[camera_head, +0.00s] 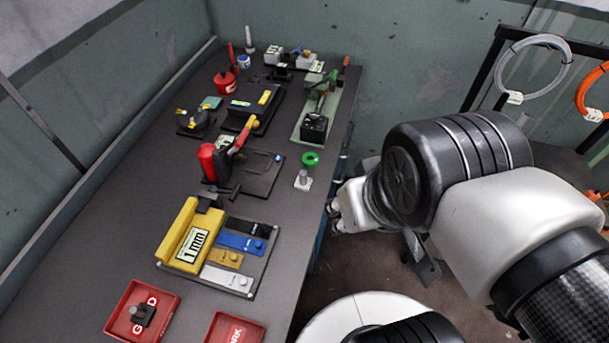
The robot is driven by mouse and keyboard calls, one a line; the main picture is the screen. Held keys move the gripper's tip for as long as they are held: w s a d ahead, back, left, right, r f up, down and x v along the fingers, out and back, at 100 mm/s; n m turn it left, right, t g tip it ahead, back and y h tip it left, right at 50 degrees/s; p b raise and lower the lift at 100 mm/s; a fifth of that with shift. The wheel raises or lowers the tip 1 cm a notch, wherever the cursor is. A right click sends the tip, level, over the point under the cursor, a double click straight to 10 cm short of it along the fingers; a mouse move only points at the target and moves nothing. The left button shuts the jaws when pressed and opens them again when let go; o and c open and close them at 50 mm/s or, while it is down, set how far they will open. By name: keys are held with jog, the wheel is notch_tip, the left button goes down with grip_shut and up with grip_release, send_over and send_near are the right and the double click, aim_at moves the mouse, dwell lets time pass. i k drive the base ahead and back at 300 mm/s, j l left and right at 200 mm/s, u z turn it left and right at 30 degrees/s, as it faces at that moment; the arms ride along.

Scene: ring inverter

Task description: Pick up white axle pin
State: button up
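A pale grey-white pin (303,177) stands upright on a small white base near the right edge of the workbench. A green ring (310,159) lies just behind it. A white block (226,278) with a small round knob lies on the board nearer the front. I cannot tell for certain which of these is the white axle pin. My arm comes in from the right, off the bench edge. The end of my arm with my gripper (345,207) is partly hidden by its own links, to the right of and below the upright pin. Its fingers are not clear, and I see nothing held.
The board (262,283) also carries yellow, blue and black blocks beside a yellow "1 mm" gauge (185,237). Red trays (112,327) lie at the front. Tools and devices fill the back of the dark bench (95,235). Cable coils (532,70) hang at right.

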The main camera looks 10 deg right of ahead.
aim_at(303, 183)
jog(key=i+l+u, duration=0.2)
jog(key=l+u, duration=0.15)
jog(key=i+l+u, duration=0.15)
jog(key=l+u, duration=0.2)
jog(key=i+l+u, duration=0.1)
jog(key=l+u, duration=0.6)
jog(key=l, duration=0.2)
